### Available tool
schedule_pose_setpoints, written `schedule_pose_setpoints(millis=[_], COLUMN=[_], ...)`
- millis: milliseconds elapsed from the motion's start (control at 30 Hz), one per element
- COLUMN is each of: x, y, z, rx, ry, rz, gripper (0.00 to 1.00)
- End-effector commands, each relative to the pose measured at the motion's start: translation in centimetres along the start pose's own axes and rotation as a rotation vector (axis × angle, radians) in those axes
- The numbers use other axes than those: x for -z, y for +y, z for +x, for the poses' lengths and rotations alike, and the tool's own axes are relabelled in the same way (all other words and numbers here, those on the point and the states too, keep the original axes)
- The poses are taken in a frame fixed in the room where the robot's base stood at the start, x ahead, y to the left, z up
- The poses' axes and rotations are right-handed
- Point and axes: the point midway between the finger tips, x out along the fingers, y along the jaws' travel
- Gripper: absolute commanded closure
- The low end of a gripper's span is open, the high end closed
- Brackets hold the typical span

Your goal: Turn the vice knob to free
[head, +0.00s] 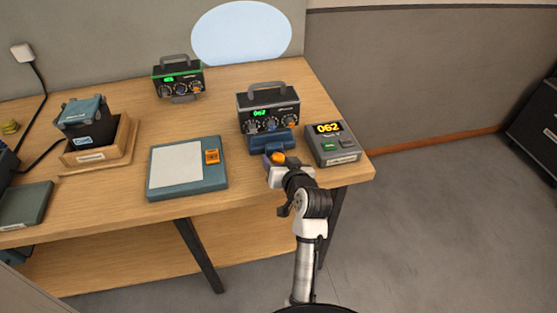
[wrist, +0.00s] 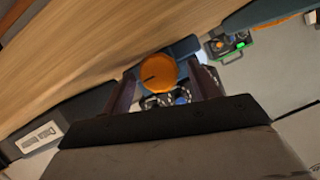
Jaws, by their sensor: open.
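The vice (head: 262,141) is a blue block near the table's front right edge. A dark fader box (head: 268,107) with a green 062 display and several knobs stands at it. The orange vice knob (head: 278,158) is on the vice's front. In the wrist view the orange knob (wrist: 160,74), with a dark pointer line, shows between the two dark fingers. My gripper (head: 279,163) is at the knob, open, with a finger on each side of it (wrist: 165,80). I cannot tell whether the fingers touch the knob.
A grey display unit (head: 334,158) with a yellow 062 and a green button stands close to the right. A teal pad with an orange button (head: 158,188) lies to the left. A second fader box (head: 178,78) stands at the back. A wooden tray (head: 125,148) is farther left.

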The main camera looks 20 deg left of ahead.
Motion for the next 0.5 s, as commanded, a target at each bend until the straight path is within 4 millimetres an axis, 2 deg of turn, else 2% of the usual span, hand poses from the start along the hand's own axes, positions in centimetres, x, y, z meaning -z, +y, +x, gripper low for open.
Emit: schedule_pose_setpoints(millis=[233, 500], x=[-0.01, -0.01], y=[0.0, 0.01], z=[-0.01, 0.0], rx=[0.0, 0.0], ry=[0.0, 0.0], rz=[0.0, 0.0], gripper=[0.41, 0.76])
